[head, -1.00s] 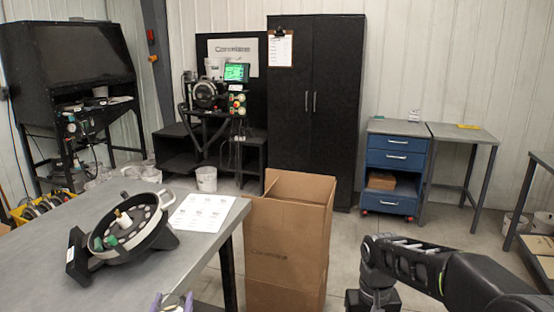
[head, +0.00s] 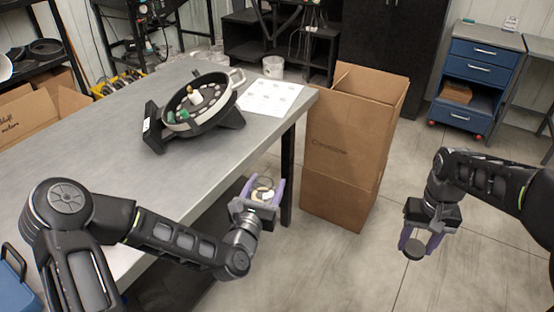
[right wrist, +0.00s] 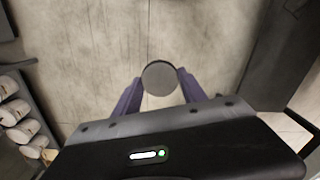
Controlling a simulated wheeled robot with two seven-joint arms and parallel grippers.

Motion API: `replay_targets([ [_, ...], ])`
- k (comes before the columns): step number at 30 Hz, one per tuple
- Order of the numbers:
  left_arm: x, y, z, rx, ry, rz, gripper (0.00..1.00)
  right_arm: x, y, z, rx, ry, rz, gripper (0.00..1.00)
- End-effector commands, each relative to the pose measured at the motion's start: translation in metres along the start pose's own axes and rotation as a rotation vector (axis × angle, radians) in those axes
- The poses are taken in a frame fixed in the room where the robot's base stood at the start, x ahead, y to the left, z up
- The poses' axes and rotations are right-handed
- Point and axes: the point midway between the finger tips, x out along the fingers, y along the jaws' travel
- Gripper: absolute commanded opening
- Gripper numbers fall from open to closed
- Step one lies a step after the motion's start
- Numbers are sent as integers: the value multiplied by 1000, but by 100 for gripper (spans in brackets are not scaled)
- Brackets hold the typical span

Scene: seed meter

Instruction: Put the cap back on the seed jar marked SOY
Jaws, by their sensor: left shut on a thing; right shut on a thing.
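My left gripper (head: 263,186) is shut on a small clear jar (head: 264,192) with pale contents, held beside the workbench's right edge. The gripper hides part of the jar, and I cannot read its marking. My right gripper (head: 412,240) is shut on a dark round cap (head: 413,251) and points down over open floor at the right. In the right wrist view the cap (right wrist: 160,78) shows as a grey disc between the two purple fingers. The cap and the jar are well apart.
The grey workbench (head: 110,140) carries a tilted round seed meter (head: 200,104) and a printed sheet (head: 268,97). An open cardboard box (head: 345,150) stands on the floor beyond the grippers. A blue drawer cabinet (head: 484,70) is at the back right. Floor between the grippers is clear.

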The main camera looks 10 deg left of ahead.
Motion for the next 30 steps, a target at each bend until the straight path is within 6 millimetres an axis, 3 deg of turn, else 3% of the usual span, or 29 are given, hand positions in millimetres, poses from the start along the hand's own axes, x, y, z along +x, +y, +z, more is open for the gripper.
replay_targets([
  [5,-15,-22,-10,-2,1,-99,0,0,0,0,0,0,0,12],
  [21,-84,-133,-56,-2,-3,-586,0,0,0,0,0,0,0,12],
  [30,-96,-151,-64,0,-4,-668,0,0,0,0,0,0,0,12],
])
